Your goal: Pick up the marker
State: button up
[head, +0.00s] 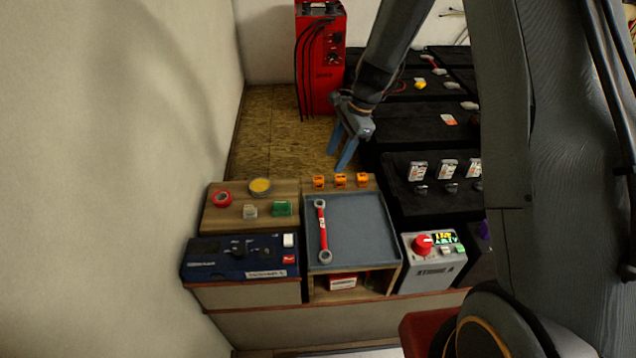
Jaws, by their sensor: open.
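I cannot make out a marker in the head view. My gripper (340,160) has two blue fingers that point down, apart and with nothing between them. It hangs over the wooden board floor area behind the bench, above and beyond the orange clips (340,181). A grey tray (362,228) is nearer, below the gripper in the picture. A red-handled double-ended wrench (322,232) lies in the left part of the tray. My arm hides much of the right side.
A dark blue unit (238,258) and grey control box (434,260) flank the tray. A red machine (320,60) stands behind.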

aim_at(319, 178)
jog(key=shift+w+a+f+m+y+p, duration=0.15)
jog(key=shift+w+a+f+m+p, duration=0.45)
jog(key=shift+f, duration=1.2)
jog(key=shift+w+a+f+m+y+p, duration=0.2)
jog(key=shift+w+a+f, duration=0.45)
jog(key=shift+f, duration=1.1)
jog(key=shift+w+a+f+m+y+p, duration=0.1)
jog(key=shift+w+a+f+m+p, duration=0.55)
jog(key=shift+f, duration=1.15)
jog(key=shift+s+a, duration=0.15)
jog(key=shift+s, duration=0.05)
jog(key=c, duration=1.1)
